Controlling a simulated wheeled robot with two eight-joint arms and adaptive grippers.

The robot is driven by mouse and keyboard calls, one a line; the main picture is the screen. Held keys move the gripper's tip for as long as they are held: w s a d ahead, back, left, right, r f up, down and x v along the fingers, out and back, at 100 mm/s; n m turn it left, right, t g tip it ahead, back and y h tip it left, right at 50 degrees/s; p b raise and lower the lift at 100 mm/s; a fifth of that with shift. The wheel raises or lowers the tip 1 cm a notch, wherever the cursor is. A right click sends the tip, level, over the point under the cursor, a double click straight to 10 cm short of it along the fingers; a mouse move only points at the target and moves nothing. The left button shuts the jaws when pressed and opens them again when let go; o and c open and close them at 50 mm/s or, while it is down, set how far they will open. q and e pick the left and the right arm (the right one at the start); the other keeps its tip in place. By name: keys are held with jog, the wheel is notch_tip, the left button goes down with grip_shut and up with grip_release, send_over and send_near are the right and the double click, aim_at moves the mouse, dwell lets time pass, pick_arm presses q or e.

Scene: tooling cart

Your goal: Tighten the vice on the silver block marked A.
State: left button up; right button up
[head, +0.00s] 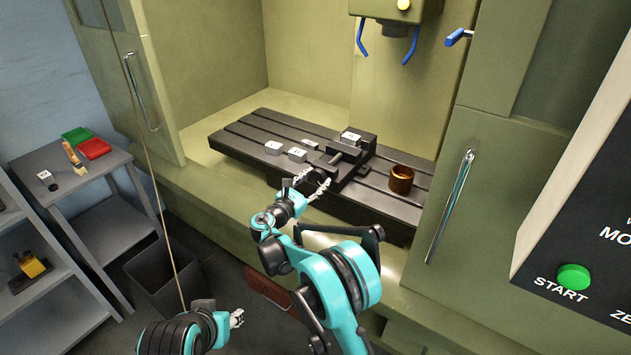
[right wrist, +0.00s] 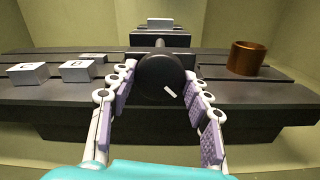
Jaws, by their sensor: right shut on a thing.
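The dark vice (head: 362,143) stands on the slotted machine table. A silver block with a white label (head: 350,136) sits at the vice jaws; its letter is too small to read. In the right wrist view this block (right wrist: 160,22) shows at the top, beyond the vice. My right gripper (head: 312,182) is at the vice's front end. The right wrist view shows its fingers (right wrist: 160,95) on both sides of the round black vice knob (right wrist: 158,74), shut on it. A white mark shows on the knob. My left gripper (head: 237,318) is low at the front, away from the vice; its jaws are unclear.
Several labelled silver blocks (head: 273,147) lie on the machine table (head: 245,135) left of the vice. A brown cup-like ring (head: 401,179) stands to the right. A grey side cart (head: 75,180) holds red and green trays (head: 94,148). A green START button (head: 574,277) is at right.

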jog(key=shift+m, duration=0.6)
jog(key=o, duration=1.2)
jog(key=shift+c, duration=0.2)
jog(key=v, duration=0.7)
jog(key=shift+s+a, duration=0.15)
jog(key=shift+a, duration=0.05)
